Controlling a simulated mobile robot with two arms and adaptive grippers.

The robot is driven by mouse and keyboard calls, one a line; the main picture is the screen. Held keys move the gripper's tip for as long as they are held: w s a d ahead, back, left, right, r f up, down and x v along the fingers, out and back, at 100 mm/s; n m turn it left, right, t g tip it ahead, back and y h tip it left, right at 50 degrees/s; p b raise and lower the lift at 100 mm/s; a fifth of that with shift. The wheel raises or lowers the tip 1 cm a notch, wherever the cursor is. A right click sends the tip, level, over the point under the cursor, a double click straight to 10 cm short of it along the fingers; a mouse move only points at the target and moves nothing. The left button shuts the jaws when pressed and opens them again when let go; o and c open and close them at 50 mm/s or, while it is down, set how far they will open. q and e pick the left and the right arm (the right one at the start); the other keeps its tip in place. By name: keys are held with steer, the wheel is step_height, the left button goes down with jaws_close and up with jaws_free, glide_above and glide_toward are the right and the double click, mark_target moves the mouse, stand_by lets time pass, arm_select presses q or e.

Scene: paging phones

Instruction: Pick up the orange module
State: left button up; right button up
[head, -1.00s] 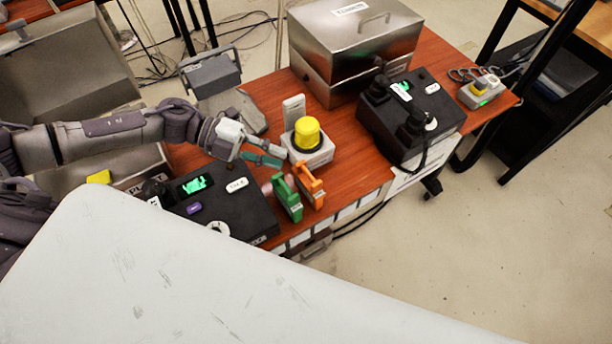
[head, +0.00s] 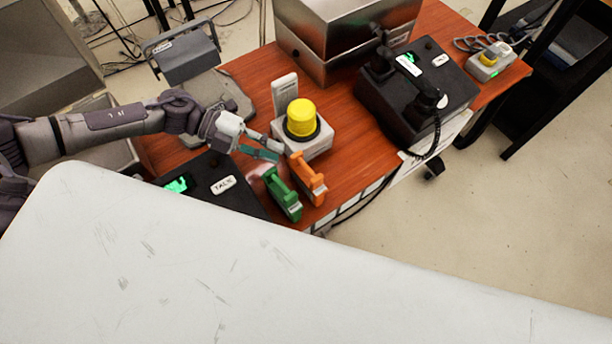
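The orange module (head: 309,180) stands near the front edge of the red-brown wooden table, right beside a similar green module (head: 283,196). My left gripper (head: 278,152) reaches in from the left, just up and left of the orange module. Its fingers with teal pads look parted, with nothing between them. It appears apart from the module, but the exact height gap is hard to judge. My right gripper is out of view.
A yellow button on a grey base (head: 303,140) stands just behind the modules. A black box marked TALK (head: 222,190) lies left, partly hidden by a white surface. A black phone unit (head: 415,95) and metal box (head: 345,30) stand farther back.

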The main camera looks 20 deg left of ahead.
mark_target(301, 164)
arm_select(q)
steer(key=x, duration=0.2)
steer(key=shift+d, duration=0.3)
steer(key=shift+w+d+f, duration=0.1)
steer(key=shift+d+f, duration=0.05)
steer(key=shift+d, duration=0.05)
steer(key=shift+d+p, duration=0.25)
steer(key=shift+p, duration=0.2)
steer(key=p+x, duration=0.1)
steer(key=x, duration=0.2)
steer(key=shift+d+p, duration=0.35)
steer(key=shift+d+f, duration=0.35)
steer(key=shift+d, duration=0.1)
jaws_close()
